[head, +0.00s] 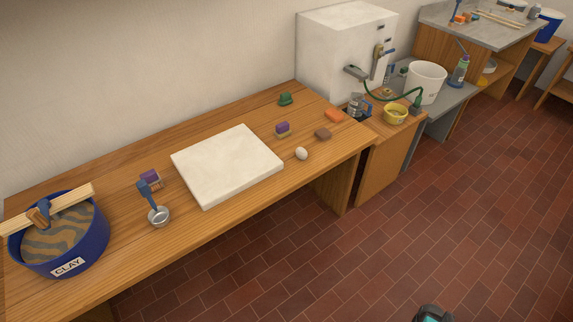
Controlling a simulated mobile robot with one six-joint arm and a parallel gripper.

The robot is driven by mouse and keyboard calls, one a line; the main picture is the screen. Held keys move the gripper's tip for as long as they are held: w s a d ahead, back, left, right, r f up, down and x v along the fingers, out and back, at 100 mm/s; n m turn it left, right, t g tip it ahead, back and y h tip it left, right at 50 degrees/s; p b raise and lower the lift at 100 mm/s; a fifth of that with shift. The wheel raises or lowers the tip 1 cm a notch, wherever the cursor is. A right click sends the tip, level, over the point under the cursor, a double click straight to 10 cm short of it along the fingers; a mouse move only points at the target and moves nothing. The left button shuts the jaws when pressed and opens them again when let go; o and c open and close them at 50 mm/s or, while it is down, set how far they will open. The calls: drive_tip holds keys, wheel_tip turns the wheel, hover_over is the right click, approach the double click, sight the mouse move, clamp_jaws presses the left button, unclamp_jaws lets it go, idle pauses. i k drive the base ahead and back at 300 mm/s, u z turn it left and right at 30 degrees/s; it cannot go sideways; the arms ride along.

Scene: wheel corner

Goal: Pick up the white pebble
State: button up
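The white pebble (301,153) is small, smooth and rounded. It sits on the wooden table near its front edge, just right of the white slab's right corner and apart from it. Nothing covers it. My gripper's fingers do not show in the head view. Only a dark and teal piece, which seems to be part of my arm, shows at the bottom edge, right of centre, over the floor and well away from the pebble.
On the wooden table (105,245) are a white slab (228,165), a brown block (323,134), a purple-topped block (282,130), an orange block (334,116), a green piece (285,99), a ladle (158,215) and a blue clay tub (75,255). The tiled floor (440,220) in front is clear.

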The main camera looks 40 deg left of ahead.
sight(301, 153)
drive_tip(key=z, duration=0.25)
drive_tip(key=k, duration=0.4)
drive_tip(key=u, duration=2)
drive_tip(key=i, duration=0.45)
drive_tip(key=u, duration=0.15)
